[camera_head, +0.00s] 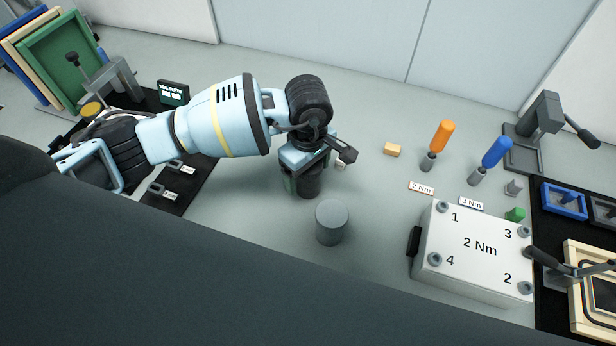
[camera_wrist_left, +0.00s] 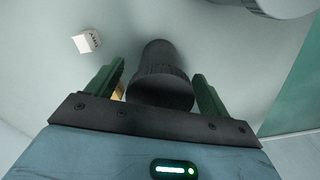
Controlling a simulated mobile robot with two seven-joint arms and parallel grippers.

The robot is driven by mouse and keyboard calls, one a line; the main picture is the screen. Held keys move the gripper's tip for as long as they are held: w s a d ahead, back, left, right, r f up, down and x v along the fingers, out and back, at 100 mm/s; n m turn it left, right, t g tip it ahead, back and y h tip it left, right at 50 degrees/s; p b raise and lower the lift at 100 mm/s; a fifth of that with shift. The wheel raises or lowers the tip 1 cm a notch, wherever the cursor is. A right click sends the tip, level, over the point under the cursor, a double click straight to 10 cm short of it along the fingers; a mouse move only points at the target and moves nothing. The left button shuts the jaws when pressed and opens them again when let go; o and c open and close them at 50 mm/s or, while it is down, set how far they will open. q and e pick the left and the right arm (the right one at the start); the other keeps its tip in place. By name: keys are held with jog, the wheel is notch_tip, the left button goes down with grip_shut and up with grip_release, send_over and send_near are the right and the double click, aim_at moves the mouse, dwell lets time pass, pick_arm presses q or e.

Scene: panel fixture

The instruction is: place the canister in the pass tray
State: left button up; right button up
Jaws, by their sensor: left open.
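A black cylinder with a ribbed end, seemingly the canister (camera_head: 308,187), stands on the grey table below my left gripper (camera_head: 305,174). In the left wrist view the canister (camera_wrist_left: 160,85) lies between the two green fingers of the left gripper (camera_wrist_left: 158,76). The fingers are open, with a visible gap on each side of it. A plain grey cylinder (camera_head: 332,222) stands nearby, in front and to the right. A small blue tray (camera_head: 563,201) is at the right on a black mat; no label shows which tray is the pass tray. My right gripper is not in view.
A white box marked 2 Nm (camera_head: 478,250) stands at the right. Orange (camera_head: 442,137) and blue (camera_head: 496,152) screwdrivers stand behind it. A lever clamp (camera_head: 540,125) is at back right, a second dark tray (camera_head: 604,211) beside the blue one. Table between canister and white box is mostly clear.

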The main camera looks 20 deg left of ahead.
pick_arm(q)
jog(key=c, duration=1.3)
jog(key=shift+r, duration=0.1)
jog(key=shift+r, duration=1.55)
jog(key=shift+s+a+r, duration=0.2)
jog(key=shift+s+a, duration=0.05)
jog(key=shift+s, duration=0.4)
jog(key=s+a, duration=0.1)
jog(key=s, duration=0.3)
jog(key=s+a+r, duration=0.1)
jog(key=s+a, duration=0.1)
jog(key=s, duration=0.3)
jog(key=s+a+b, duration=0.1)
jog(key=s+a, duration=0.1)
jog(key=s, duration=0.2)
jog(key=shift+s+r, duration=0.2)
jog(key=shift+s, duration=0.2)
jog(key=shift+w+r, duration=0.1)
